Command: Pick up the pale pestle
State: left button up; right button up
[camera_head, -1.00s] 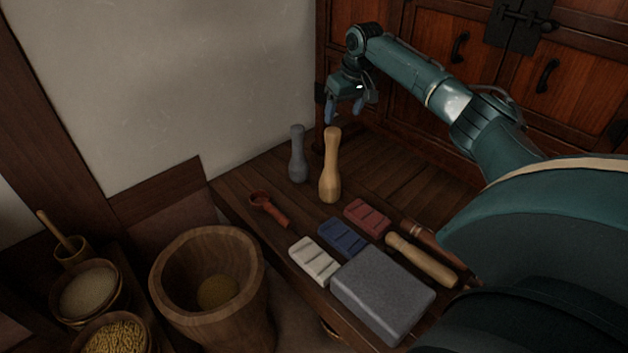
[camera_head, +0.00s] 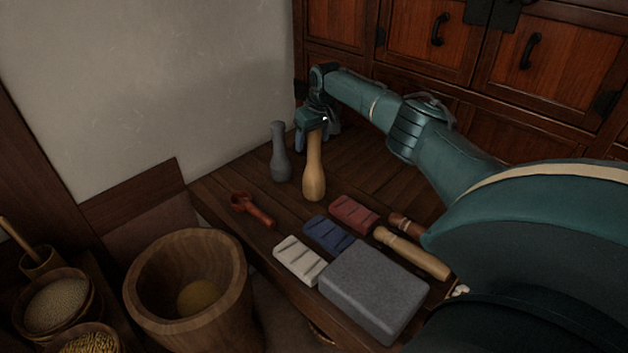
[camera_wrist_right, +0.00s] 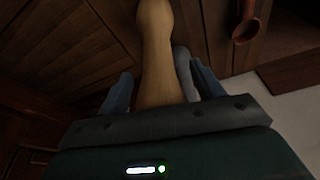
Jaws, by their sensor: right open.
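The pale pestle (camera_head: 314,172) is light wood and stands upright on the dark bench. My right gripper (camera_head: 313,138) is at its top, open, with its blue fingers on either side of it. In the right wrist view the pale pestle (camera_wrist_right: 158,60) runs between the two open fingers (camera_wrist_right: 162,92); I cannot tell whether either touches it. The grey pestle (camera_head: 281,155) stands upright just left of it; part of it shows beside the right finger in the wrist view (camera_wrist_right: 183,70). My left gripper is not in view.
A red-brown spoon (camera_head: 254,211), white (camera_head: 299,261), blue (camera_head: 328,234) and red (camera_head: 354,213) blocks, a grey stone slab (camera_head: 372,287) and a lying wooden pestle (camera_head: 412,253) share the bench (camera_head: 228,184). A large wooden mortar (camera_head: 186,285) stands front left.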

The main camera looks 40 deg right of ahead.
jog(key=shift+c, duration=0.6)
jog(key=c, duration=1.2)
jog(key=shift+o, duration=0.2)
jog(key=shift+w+r, duration=0.1)
